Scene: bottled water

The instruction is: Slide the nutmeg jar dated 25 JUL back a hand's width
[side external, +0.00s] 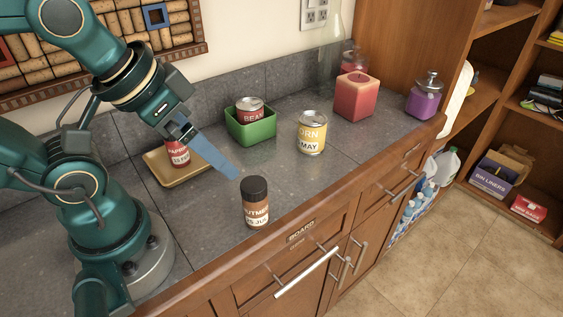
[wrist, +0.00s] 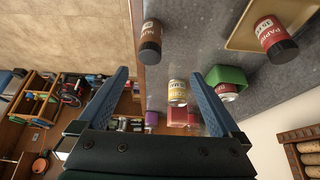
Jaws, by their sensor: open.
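The nutmeg jar (side external: 255,203), brown with a dark lid, stands upright near the counter's front edge. Its label reads partly "UTM" and "5 JUL"; the rest is turned out of sight. It also shows at the top of the wrist view (wrist: 149,42). My gripper (side external: 236,175) is above the counter, up and left of the jar in the side view, apart from it. In the wrist view its two blue fingers (wrist: 158,74) are spread wide with nothing held between them.
A paprika jar (side external: 180,154) stands on a tan tray (side external: 162,175) behind my gripper. A green bin (side external: 250,127) holds a beans can (side external: 250,104). A yellow corn can (side external: 311,133), red candle (side external: 355,97) and purple jar (side external: 424,98) stand to the right. Counter behind the nutmeg jar looks clear.

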